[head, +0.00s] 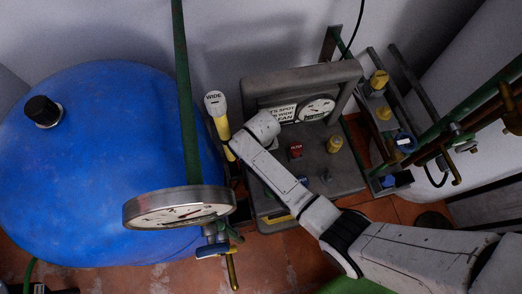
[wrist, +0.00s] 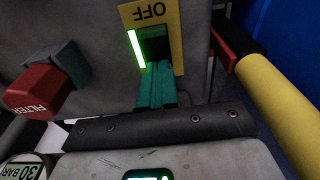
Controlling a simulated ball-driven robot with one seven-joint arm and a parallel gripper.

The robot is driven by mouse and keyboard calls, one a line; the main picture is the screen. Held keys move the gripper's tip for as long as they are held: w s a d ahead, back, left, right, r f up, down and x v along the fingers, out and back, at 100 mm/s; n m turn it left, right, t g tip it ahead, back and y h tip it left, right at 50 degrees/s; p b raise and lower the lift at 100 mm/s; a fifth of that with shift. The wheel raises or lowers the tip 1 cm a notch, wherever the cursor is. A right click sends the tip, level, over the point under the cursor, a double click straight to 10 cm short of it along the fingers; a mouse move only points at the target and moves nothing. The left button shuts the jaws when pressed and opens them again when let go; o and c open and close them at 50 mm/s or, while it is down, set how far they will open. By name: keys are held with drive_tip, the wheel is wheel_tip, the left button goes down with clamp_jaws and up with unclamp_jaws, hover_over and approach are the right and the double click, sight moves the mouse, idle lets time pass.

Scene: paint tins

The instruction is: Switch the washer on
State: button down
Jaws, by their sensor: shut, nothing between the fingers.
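The washer is a grey machine (head: 345,178) with a gauge and a text panel, right of the blue tank in the head view. In the wrist view its switch is a black rocker (wrist: 154,46) in a yellow plate (wrist: 178,38), with the word OFF upside down. A green strip (wrist: 136,48) beside the rocker is lit. My gripper (wrist: 157,68) is shut and empty, its teal fingertips at the near edge of the rocker. I cannot tell whether they touch it. In the head view my arm hides the fingers and the switch.
A red FILTER knob (wrist: 40,93) is left of the fingers in the wrist view. A yellow-handled wand (head: 222,128) marked WIDE stands close beside the washer. The blue tank (head: 100,160) and a round gauge (head: 180,210) are left; pipes and valves (head: 380,90) are right.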

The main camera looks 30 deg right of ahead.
drive_tip(key=shift+s, duration=0.1)
drive_tip(key=shift+s+a+r+p, duration=0.2)
drive_tip(key=shift+s+r+p, duration=0.15)
drive_tip(key=shift+s+p, duration=0.4)
drive_tip(key=shift+w, duration=0.15)
wheel_tip(320, 180, up, 14)
drive_tip(key=w+p, duration=0.1)
drive_tip(key=p, duration=0.2)
drive_tip(key=shift+w+d+p, duration=0.3)
drive_tip(key=shift+w+p, duration=0.05)
drive_tip(key=shift+w, duration=0.05)
drive_tip(key=shift+f, duration=0.1)
